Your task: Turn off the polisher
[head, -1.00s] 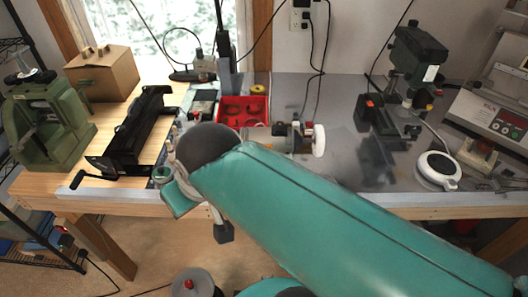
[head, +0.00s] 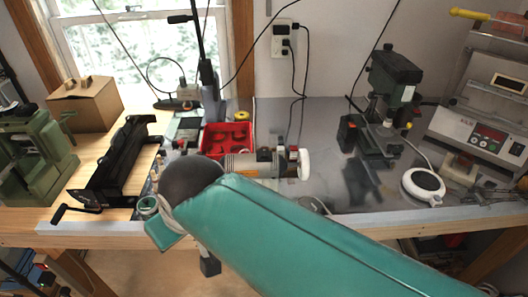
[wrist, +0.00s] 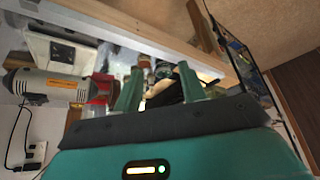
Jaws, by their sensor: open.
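The polisher (head: 240,163), a small grey bench motor with a white wheel (head: 304,164) on its right end, lies on the metal bench top. My arm partly covers it from the front, and its switch cannot be made out. A grey cylinder with an orange label (wrist: 48,86), which looks like the polisher's motor, shows at the left of the wrist view. My gripper (wrist: 160,88) is open, its two teal fingers apart. I see nothing clearly held between them. In the head view the fingers are not clear behind my arm.
A red tray (head: 226,137) sits behind the polisher. A black tool (head: 118,160) and a cardboard box (head: 86,103) stand left. A drill press (head: 388,105) and a round white device (head: 423,186) stand right. The bench front edge (head: 90,225) runs below.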

